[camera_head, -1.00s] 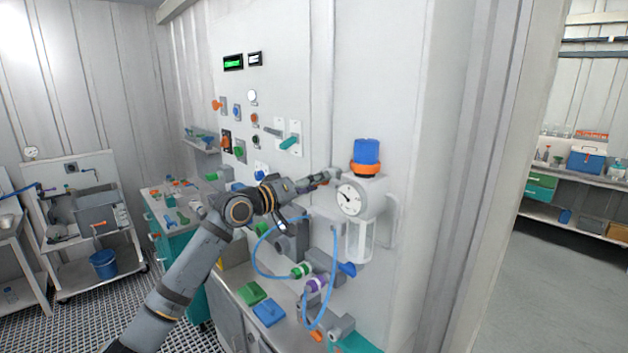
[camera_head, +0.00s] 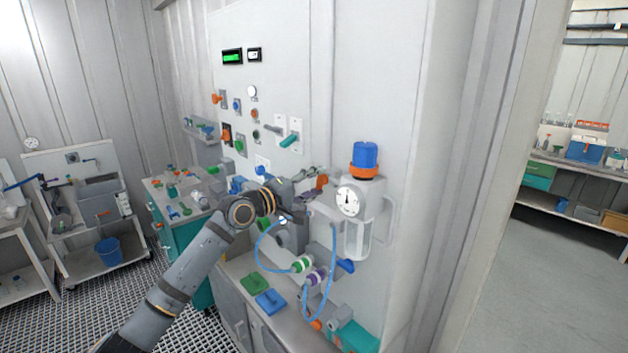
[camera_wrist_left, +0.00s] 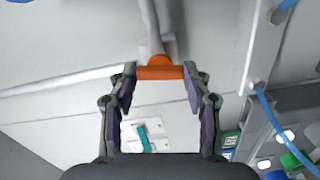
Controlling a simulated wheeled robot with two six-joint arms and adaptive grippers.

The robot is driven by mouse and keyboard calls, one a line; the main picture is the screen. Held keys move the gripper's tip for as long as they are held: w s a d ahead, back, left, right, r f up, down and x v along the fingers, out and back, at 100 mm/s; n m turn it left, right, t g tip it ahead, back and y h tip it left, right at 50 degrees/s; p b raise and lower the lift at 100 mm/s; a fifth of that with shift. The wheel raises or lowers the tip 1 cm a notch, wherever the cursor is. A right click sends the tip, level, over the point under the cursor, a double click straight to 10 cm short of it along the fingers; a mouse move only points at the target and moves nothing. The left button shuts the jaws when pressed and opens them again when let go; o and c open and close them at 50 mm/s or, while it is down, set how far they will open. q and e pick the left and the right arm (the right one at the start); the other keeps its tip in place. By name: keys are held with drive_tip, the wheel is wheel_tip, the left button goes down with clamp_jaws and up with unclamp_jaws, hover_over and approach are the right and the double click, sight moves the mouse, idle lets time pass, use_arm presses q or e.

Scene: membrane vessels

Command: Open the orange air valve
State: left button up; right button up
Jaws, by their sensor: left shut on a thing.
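The orange air valve handle (camera_wrist_left: 160,72) is a short orange bar on a grey pipe in the left wrist view. It also shows in the head view (camera_head: 322,183), just left of the pressure gauge. My left gripper (camera_wrist_left: 160,76) has one finger at each end of the bar and is shut on it. In the head view my left gripper (camera_head: 308,178) reaches in from the left and partly hides the pipe. The round white gauge (camera_head: 349,201) has its needle pointing about straight up. My right gripper is not in view.
A blue-topped regulator with an orange ring (camera_head: 365,172) stands right of the handle. A looped blue hose (camera_head: 262,258) hangs below my arm near green and purple fittings. The wall panel (camera_head: 285,138) carries switches and knobs. Floor at the right (camera_head: 560,270) is clear.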

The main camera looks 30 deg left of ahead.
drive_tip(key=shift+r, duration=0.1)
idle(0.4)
use_arm(q)
drive_tip(key=o, duration=1.2)
drive_tip(key=shift+c, duration=0.2)
